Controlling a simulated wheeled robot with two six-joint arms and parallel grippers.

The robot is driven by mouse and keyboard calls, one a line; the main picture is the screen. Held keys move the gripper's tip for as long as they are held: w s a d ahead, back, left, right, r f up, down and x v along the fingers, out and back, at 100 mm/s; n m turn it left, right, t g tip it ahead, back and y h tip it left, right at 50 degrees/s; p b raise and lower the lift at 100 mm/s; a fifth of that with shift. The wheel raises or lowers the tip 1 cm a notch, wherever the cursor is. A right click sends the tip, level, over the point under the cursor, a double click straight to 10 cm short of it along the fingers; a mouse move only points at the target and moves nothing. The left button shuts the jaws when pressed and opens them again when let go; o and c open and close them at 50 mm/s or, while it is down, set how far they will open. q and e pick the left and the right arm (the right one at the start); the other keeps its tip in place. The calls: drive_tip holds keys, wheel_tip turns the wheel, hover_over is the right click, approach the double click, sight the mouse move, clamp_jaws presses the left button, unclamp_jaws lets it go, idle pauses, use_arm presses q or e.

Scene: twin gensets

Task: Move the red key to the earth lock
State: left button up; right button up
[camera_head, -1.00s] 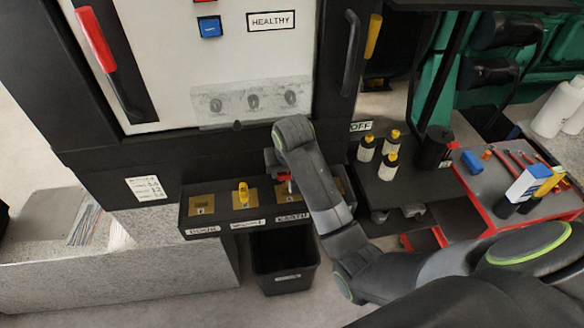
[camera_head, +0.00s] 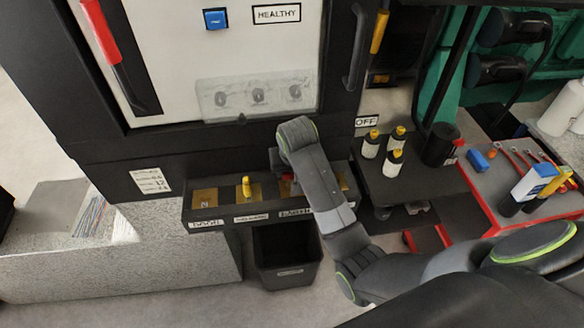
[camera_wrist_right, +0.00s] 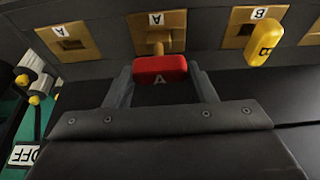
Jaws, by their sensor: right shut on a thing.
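The red key (camera_wrist_right: 160,70), marked A, sits between the two fingers of my right gripper (camera_wrist_right: 162,76), which is shut on it. Its brass stem meets a brass lock plate (camera_wrist_right: 175,28) marked A; I cannot tell how deep it goes. In the head view, my right gripper (camera_head: 284,184) is at the plate above the label that seems to read EARTH (camera_head: 296,212), and my arm hides most of the key. A yellow key (camera_wrist_right: 265,43) marked B stands in the neighbouring plate; it also shows in the head view (camera_head: 246,187). My left gripper is not in view.
Another brass plate marked A (camera_wrist_right: 68,40) is beside the key in the wrist view. A black bin (camera_head: 287,256) is below the lock shelf. Several yellow-capped bottles (camera_head: 395,162) and a red-edged tool cart (camera_head: 490,190) are to the right. The cabinet front (camera_head: 190,60) rises behind.

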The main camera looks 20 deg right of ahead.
sight(292, 174)
drive_tip(key=shift+f, duration=0.1)
idle(0.3)
drive_tip(key=shift+f, duration=1.4)
drive_tip(key=o, duration=1.2)
drive_tip(key=shift+c, duration=0.2)
wheel_tip(292, 174, up, 2)
drive_tip(key=shift+r+p, duration=0.15)
drive_tip(key=shift+p, duration=0.6)
drive_tip(key=shift+r, duration=2.6)
